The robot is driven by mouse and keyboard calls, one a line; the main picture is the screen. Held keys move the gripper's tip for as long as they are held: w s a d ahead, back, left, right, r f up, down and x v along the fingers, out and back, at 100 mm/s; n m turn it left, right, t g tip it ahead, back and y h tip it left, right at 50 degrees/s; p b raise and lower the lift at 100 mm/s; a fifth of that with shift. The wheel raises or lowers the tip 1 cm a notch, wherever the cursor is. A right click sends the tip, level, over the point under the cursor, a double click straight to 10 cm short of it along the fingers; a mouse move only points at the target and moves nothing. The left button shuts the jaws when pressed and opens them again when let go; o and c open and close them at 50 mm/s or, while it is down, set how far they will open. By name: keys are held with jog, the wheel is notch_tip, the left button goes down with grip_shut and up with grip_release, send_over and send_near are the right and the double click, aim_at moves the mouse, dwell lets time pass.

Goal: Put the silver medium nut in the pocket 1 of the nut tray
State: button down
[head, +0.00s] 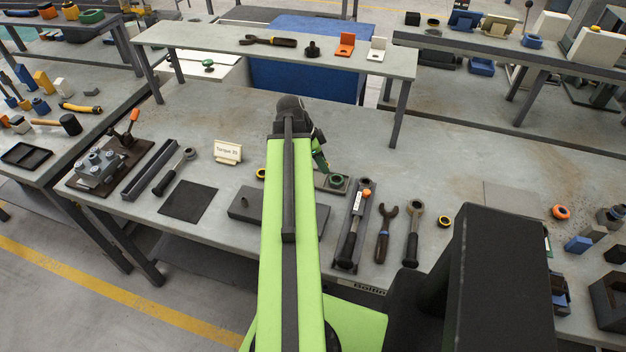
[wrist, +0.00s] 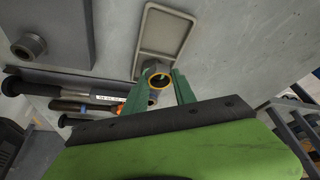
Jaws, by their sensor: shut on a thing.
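My gripper (wrist: 160,88) has two green fingers, closed on a small ring-shaped nut (wrist: 158,80) with a yellowish inner rim. I take it for the silver medium nut; its outer face is partly hidden by the fingers. The nut is at the near pocket of the grey-beige nut tray (wrist: 183,45). I cannot tell whether it rests on the pocket floor or hangs just above it. The tray's other pocket looks empty. Pocket numbers are not readable.
A dark tray with a torque wrench (head: 354,220), an open-end wrench (head: 384,232) and a ring wrench (head: 413,232) lie close to the nut tray's right front. A dark plate with a post (head: 245,203) stands left. A yellow-rimmed nut (head: 445,221) lies right.

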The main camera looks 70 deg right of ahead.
aim_at(316, 178)
jog(key=w+f, duration=0.1)
jog(key=w+f+b, duration=0.1)
jog(key=w, duration=0.1)
jog(key=shift+w+d, duration=0.15)
jog(key=shift+w, duration=0.1)
notch_tip(316, 178, down, 5)
jog(key=b, duration=0.4)
jog(key=shift+r, duration=0.5)
jog(key=shift+f, duration=0.25)
jog(key=c, duration=1.3)
grip_release()
jog(key=shift+r, duration=0.1)
jog(key=shift+r, duration=0.1)
